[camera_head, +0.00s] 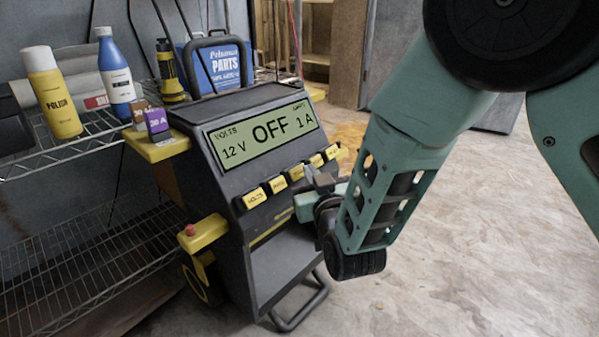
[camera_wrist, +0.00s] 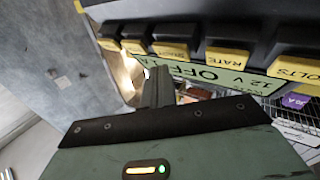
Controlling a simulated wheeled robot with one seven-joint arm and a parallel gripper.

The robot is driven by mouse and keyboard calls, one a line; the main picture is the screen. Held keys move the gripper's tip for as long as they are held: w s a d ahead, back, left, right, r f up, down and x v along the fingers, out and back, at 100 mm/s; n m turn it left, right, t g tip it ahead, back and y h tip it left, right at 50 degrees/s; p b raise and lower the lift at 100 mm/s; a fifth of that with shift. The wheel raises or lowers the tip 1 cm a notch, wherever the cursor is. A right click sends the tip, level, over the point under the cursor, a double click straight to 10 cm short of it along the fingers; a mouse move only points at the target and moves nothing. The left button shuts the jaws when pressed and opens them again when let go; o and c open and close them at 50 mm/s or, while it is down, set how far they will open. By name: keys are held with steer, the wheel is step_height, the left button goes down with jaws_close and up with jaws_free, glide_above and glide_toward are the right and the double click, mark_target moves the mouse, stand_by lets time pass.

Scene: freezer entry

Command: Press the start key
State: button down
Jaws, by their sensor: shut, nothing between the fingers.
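A dark wheeled charger (camera_head: 225,150) carries a green display (camera_head: 262,132) reading 12 V, OFF, 1 A. A row of yellow-faced keys runs below it. The volts key (camera_head: 254,198) and rate key (camera_head: 275,186) are at the left of the row; in the wrist view the row is inverted, with volts (camera_wrist: 298,68) at right. My gripper (camera_head: 316,176) is shut and empty, just in front of the right half of the row. Its fingers (camera_wrist: 160,80) appear apart from the keys in the wrist view.
A wire shelf (camera_head: 90,133) on the left holds a yellow polish can (camera_head: 52,95) and a blue bottle (camera_head: 118,75). Small boxes, one purple (camera_head: 157,121), sit on the charger's yellow side tray (camera_head: 160,150). A red button (camera_head: 190,230) tops a yellow bracket. Floor to the right is clear.

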steer(key=shift+w+a+f, duration=0.1)
stand_by(0.6)
steer(key=shift+w+a+f, duration=0.1)
steer(key=shift+w+a, duration=0.05)
steer(key=shift+a, duration=0.05)
steer(key=shift+w+a+f+b, duration=0.25)
steer(key=shift+a+b, duration=0.05)
steer(key=shift+b, duration=0.05)
stand_by(0.8)
steer(key=shift+s+d+r, duration=0.1)
steer(key=shift+s+d+r+p, duration=0.35)
steer(key=shift+s+d+r, duration=0.05)
steer(key=shift+d, duration=0.1)
stand_by(0.4)
steer(key=shift+s+d+r+p, duration=0.4)
steer(key=shift+s+d+r, duration=0.25)
steer(key=shift+d, duration=0.2)
steer(key=shift+s+d+r+p, duration=0.4)
steer(key=shift+s+d+r, duration=0.25)
steer(key=shift+d, duration=0.2)
